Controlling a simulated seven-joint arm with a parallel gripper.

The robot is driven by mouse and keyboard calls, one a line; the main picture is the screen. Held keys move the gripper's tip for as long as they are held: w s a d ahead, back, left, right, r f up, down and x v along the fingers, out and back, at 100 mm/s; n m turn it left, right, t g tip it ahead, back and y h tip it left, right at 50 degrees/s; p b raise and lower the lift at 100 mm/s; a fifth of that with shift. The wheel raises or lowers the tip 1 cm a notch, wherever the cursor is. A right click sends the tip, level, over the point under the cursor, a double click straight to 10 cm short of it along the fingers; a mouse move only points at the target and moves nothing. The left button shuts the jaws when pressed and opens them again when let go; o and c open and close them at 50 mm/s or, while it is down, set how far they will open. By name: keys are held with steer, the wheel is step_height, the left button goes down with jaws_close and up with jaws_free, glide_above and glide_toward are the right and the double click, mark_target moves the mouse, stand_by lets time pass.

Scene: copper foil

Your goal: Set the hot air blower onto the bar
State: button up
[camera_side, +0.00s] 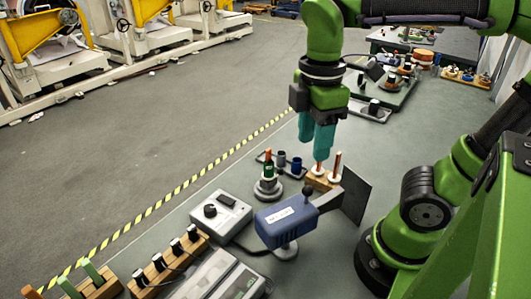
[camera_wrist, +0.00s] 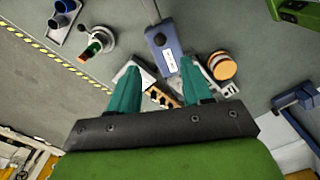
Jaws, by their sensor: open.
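The hot air blower (camera_side: 285,222) is a blue-grey box with a white label. My gripper (camera_side: 314,150) has two teal fingers pointing down, apart and empty. In the side view it is above and behind the blower, over the wooden block with pegs. In the wrist view the fingers (camera_wrist: 160,66) frame the space below. I cannot tell which piece is the bar.
A dark upright plate (camera_side: 355,195) stands right of the blower. A grey box with a black knob (camera_side: 221,214) is to its left. A wooden block with pegs (camera_side: 322,182) and a round holder (camera_side: 268,187) stand behind. Wooden racks (camera_side: 168,265) stand front left.

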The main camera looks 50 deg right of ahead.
mark_target(308, 186)
step_height(308, 186, down, 13)
steer(key=shift+r, duration=0.1)
stand_by(0.3)
jaws_close()
